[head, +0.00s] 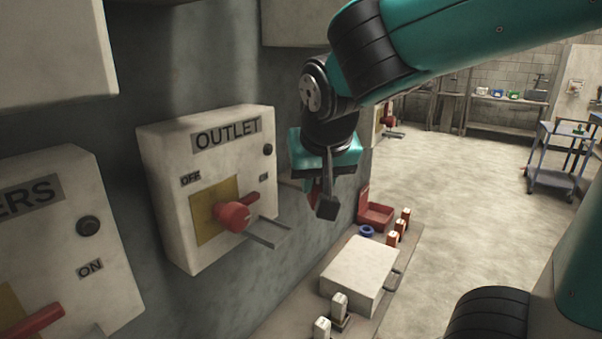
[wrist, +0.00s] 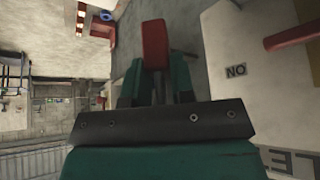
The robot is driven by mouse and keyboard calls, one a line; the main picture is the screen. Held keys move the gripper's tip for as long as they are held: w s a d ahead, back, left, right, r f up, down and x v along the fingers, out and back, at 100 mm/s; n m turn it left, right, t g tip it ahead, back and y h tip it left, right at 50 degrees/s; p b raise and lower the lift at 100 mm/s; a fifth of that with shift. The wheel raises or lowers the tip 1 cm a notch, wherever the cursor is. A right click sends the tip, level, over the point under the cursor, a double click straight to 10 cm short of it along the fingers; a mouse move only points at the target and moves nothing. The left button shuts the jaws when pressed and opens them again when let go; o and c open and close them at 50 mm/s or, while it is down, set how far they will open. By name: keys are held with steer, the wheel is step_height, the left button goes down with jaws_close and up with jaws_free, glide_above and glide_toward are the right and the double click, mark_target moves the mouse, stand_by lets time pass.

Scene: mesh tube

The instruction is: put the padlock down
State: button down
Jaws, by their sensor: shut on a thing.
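My gripper (head: 324,203) hangs in front of the wall, just right of the OUTLET switch box (head: 160,165). It is shut on the red padlock (wrist: 155,44), which shows between the teal fingers in the wrist view. In the head view only a small red part of the padlock (head: 311,190) shows beside the dark fingertips. The padlock is held in the air, apart from the shelf below.
The OUTLET box has a red handle (head: 233,216) and metal prongs (head: 268,233) jutting out. Below, a shelf holds a white box (head: 358,272), an open red box (head: 376,212), a blue ring (head: 366,231) and several small tagged items. A cart (head: 560,155) stands far right.

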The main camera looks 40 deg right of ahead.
steer(key=shift+w+d+f+b, duration=0.25)
steer(key=shift+d+f+b, duration=0.05)
steer(key=shift+b, duration=2.65)
steer(key=w+d, duration=0.1)
steer(key=w, duration=0.2)
steer(key=w+d+p, duration=0.1)
steer(key=w+d, duration=0.1)
steer(key=w, duration=0.1)
steer(key=w+d+r, duration=0.1)
steer(key=w, duration=0.2)
steer(key=shift+w+d+p, duration=0.2)
steer(key=shift+p, duration=0.15)
steer(key=w, duration=0.1)
steer(key=w+d+p, duration=0.1)
steer(key=w, duration=0.1)
steer(key=w+d, duration=0.1)
steer(key=shift+w+f+p, duration=0.15)
steer(key=shift+f+p, duration=0.15)
steer(key=shift+f, duration=0.5)
steer(key=shift+f, duration=0.15)
steer(key=c, duration=1)
jaws_free()
